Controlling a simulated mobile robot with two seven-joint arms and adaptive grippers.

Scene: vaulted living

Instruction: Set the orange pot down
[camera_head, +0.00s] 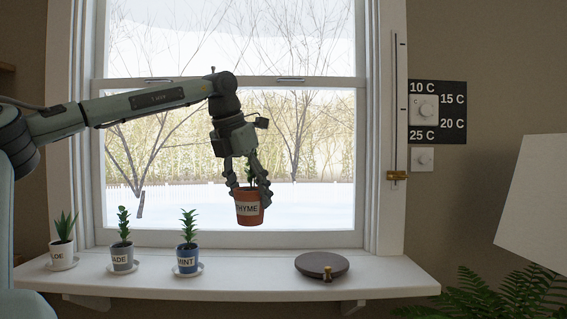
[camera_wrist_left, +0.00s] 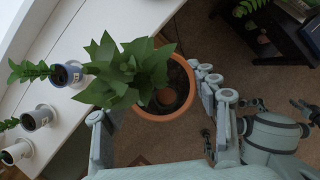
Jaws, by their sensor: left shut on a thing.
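The orange pot (camera_head: 249,213), labelled "THYME", hangs upright in the air above the window sill (camera_head: 230,277). My left gripper (camera_head: 248,188) is shut on it from above, with fingers on both sides of its rim. In the left wrist view the orange pot (camera_wrist_left: 181,101) shows from above with dark soil and a green leafy plant (camera_wrist_left: 125,72). The left gripper's fingers (camera_wrist_left: 160,115) show beside the rim there.
A white pot (camera_head: 62,253), a grey pot (camera_head: 122,257) and a blue pot (camera_head: 187,259) stand on saucers at the sill's left. A dark round disc (camera_head: 318,262) with a small brass piece lies on the right. A lampshade (camera_head: 535,195) and fern (camera_head: 500,295) are at far right.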

